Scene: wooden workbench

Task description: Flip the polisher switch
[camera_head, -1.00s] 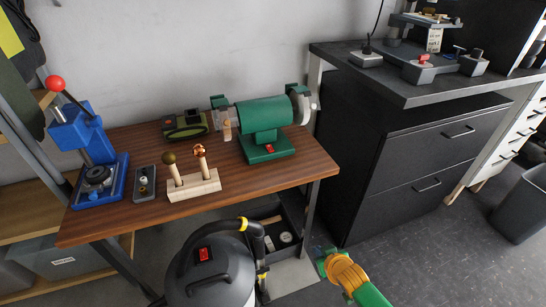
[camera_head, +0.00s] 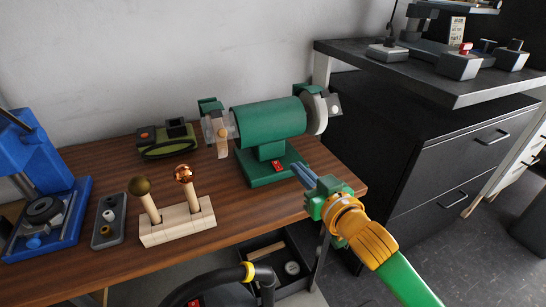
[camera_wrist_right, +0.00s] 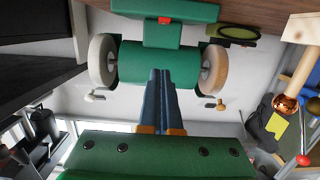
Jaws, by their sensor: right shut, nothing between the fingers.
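The green polisher (camera_head: 268,118) stands at the back right of the wooden bench, with a wheel at each end. Its red switch (camera_head: 278,166) is on the front of the green base. My right gripper (camera_head: 297,169) is shut and empty, its blue-grey fingers pointing toward the base from the right, near the switch; I cannot tell if they touch the base. In the right wrist view the polisher (camera_wrist_right: 135,65) appears upside down, with the red switch (camera_wrist_right: 165,20) at the top and the shut fingers (camera_wrist_right: 160,73) below it. My left gripper is not in view.
A wooden block (camera_head: 178,222) with two knobbed sticks stands left of the polisher. A green sander (camera_head: 168,140) lies behind it. A grey tray (camera_head: 108,220) and a blue press (camera_head: 50,205) are farther left. A dark cabinet (camera_head: 430,130) stands to the right.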

